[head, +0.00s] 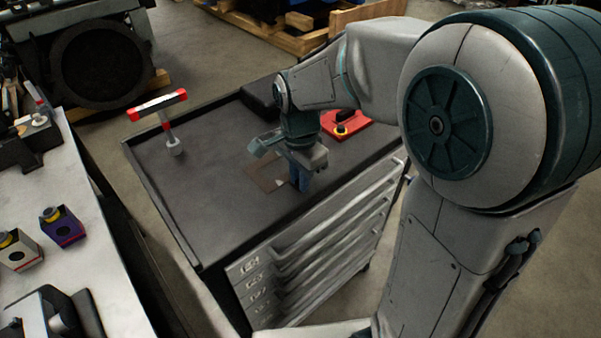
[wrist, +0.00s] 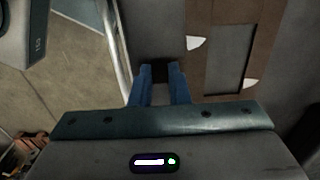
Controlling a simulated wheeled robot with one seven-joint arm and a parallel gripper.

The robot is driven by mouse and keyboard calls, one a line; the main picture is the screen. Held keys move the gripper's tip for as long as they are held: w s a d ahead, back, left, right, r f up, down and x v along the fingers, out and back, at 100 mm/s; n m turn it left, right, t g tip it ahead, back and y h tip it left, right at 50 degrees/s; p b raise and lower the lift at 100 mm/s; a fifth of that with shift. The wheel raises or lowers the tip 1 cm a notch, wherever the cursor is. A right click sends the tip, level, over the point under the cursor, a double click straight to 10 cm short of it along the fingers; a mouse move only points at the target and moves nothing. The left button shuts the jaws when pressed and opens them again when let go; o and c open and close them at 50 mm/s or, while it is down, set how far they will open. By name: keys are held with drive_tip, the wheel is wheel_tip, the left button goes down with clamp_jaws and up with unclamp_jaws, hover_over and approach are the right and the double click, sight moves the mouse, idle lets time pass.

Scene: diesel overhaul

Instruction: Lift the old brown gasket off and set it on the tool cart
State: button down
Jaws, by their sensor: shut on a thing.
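The old brown gasket (head: 264,184) is a thin rectangular frame low over or on the dark top of the tool cart (head: 215,205); I cannot tell whether it lies fully flat. In the wrist view the gasket (wrist: 262,45) shows at upper right, with a grey opening and pale scraps at its edges. My gripper (head: 301,186) points down at the gasket's right side. In the wrist view its blue fingers (wrist: 160,76) are closed on a small dark brown part at the gasket's edge. The fingers hide part of it.
A red tray (head: 346,124) and a black case (head: 262,97) are at the back. The cart's front left is clear.

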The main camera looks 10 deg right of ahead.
drive_tip(key=c, duration=1.3)
unclamp_jaws()
wheel_tip(320, 180, up, 14)
